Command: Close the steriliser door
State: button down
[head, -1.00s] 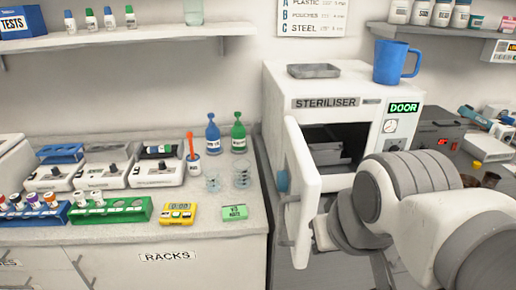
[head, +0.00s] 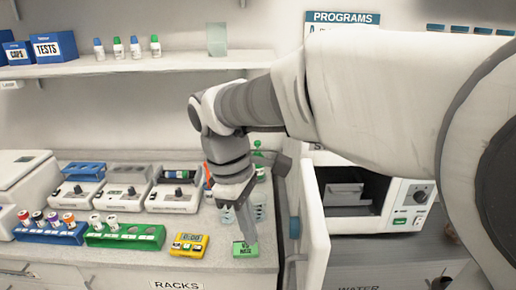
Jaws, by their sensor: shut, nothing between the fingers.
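The steriliser (head: 400,205) is a white box on the counter at the right, partly hidden behind my arm. Its white door (head: 313,225) stands open, swung out toward me, with its edge facing the camera. The dark chamber shows a grey tray (head: 345,194) inside. My gripper (head: 246,234) points down to the left of the door, apart from it, over the counter near the green note block. It is shut and empty. A blue knob (head: 294,228) shows on the door's left side.
The green note block (head: 245,250) and yellow timer (head: 187,245) lie near my gripper. Racks of tubes (head: 125,236) and several white devices (head: 122,190) fill the left counter. Bottles and glasses stand behind my gripper, partly hidden. A shelf (head: 135,66) runs above.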

jog(key=s+d+f+n, duration=0.1)
jog(key=d+f, duration=0.3)
jog(key=f, duration=0.6)
jog(key=shift+d, duration=0.35)
jog(key=shift+s+d, duration=0.1)
